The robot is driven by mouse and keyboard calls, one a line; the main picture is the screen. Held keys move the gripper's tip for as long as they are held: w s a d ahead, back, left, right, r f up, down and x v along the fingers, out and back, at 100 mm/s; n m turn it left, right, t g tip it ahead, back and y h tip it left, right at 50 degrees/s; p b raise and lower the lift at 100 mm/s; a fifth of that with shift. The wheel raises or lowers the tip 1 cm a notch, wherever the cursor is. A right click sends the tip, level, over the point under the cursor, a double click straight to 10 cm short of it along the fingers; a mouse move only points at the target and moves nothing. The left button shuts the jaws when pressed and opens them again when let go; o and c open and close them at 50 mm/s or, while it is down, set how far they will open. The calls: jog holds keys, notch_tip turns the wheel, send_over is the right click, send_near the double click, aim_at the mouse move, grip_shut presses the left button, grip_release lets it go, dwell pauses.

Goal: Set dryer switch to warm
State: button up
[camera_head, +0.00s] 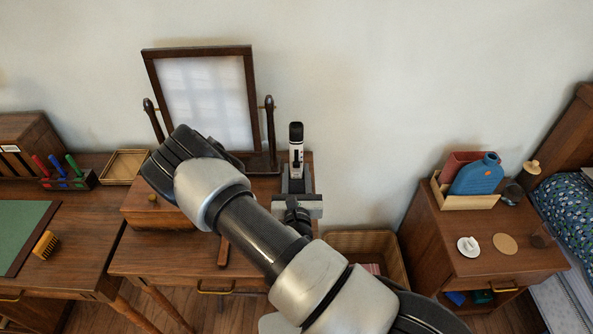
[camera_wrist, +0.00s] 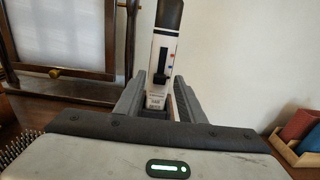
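The dryer (camera_head: 296,155) stands upright on the vanity table, right of the mirror, with a white handle and a black upper end. In the wrist view the dryer's handle (camera_wrist: 155,50) faces me. It has a dark vertical slot and a black switch (camera_wrist: 161,73) at the slot's lower end. Small red and blue marks sit to its right. My gripper (camera_wrist: 160,80) is open, its fingers on either side of the handle's lower part. I cannot tell whether they touch it. In the head view my gripper (camera_head: 297,182) is just in front of the dryer.
The framed mirror (camera_head: 208,100) stands left of the dryer. A wooden box (camera_head: 155,212) and a bristled brush (camera_wrist: 18,150) are near my arm. A wicker basket (camera_head: 365,245) is on the floor to the right, before the nightstand (camera_head: 450,235). The wall is behind.

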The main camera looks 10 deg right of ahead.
aim_at(296, 150)
jog(key=shift+w+d, duration=0.1)
jog(key=shift+w, duration=0.35)
jog(key=shift+c, duration=0.2)
grip_shut()
notch_tip(296, 150, up, 5)
jog(key=p, duration=0.4)
jog(key=shift+f, duration=0.25)
jog(key=shift+o, duration=0.2)
grip_release()
